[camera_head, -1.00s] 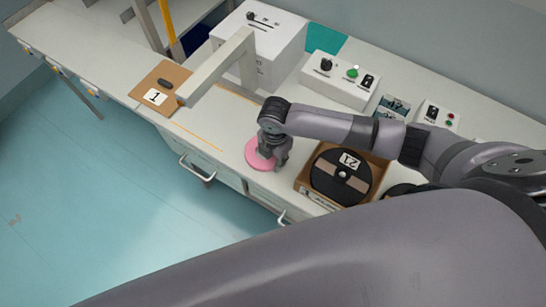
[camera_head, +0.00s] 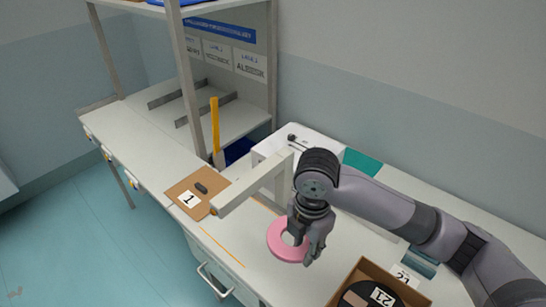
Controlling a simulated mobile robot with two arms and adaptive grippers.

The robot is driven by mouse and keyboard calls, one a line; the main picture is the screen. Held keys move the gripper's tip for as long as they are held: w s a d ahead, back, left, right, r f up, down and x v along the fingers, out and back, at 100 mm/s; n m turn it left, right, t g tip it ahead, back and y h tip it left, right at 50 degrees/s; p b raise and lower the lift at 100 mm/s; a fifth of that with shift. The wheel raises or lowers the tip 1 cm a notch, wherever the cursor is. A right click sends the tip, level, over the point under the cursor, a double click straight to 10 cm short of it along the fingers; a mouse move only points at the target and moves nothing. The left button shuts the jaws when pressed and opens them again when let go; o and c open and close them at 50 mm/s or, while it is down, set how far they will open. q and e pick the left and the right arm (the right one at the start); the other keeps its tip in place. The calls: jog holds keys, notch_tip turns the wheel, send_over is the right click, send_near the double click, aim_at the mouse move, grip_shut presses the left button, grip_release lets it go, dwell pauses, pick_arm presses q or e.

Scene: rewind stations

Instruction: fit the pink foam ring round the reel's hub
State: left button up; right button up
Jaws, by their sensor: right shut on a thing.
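The pink foam ring (camera_head: 284,247) is in the head view at the middle of the bench, its right side partly hidden behind my right gripper (camera_head: 308,258). That gripper points down and is shut on the ring's right side. I cannot tell whether the ring touches the bench top. A black reel (camera_head: 362,299) with a label reading 21 sits in a cardboard box (camera_head: 372,267) at the bottom right, cut off by the picture's edge. Its hub is not clear to see. My left gripper is not in view.
A pale beam on a post (camera_head: 250,188) stands left of my right arm, over a brown board (camera_head: 186,191) marked 1. A white box (camera_head: 318,140) stands behind it. The bench's left stretch (camera_head: 135,135) is clear.

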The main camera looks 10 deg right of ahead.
jog(key=m, duration=0.2)
jog(key=d+m+b, duration=0.1)
jog(key=m, duration=0.1)
jog(key=s+m, duration=0.1)
jog(key=m, duration=0.1)
jog(key=shift+d+f+m+b, duration=0.1)
jog(key=shift+d+m+b, duration=0.1)
jog(key=shift+m+b, duration=0.15)
jog(key=s+d+m+b, duration=0.1)
jog(key=m, duration=0.4)
jog(key=s+d+m+b, duration=0.1)
jog(key=m, duration=0.5)
jog(key=s+d+m+b, duration=0.1)
jog(key=m, duration=0.5)
jog(key=shift+s, duration=0.3)
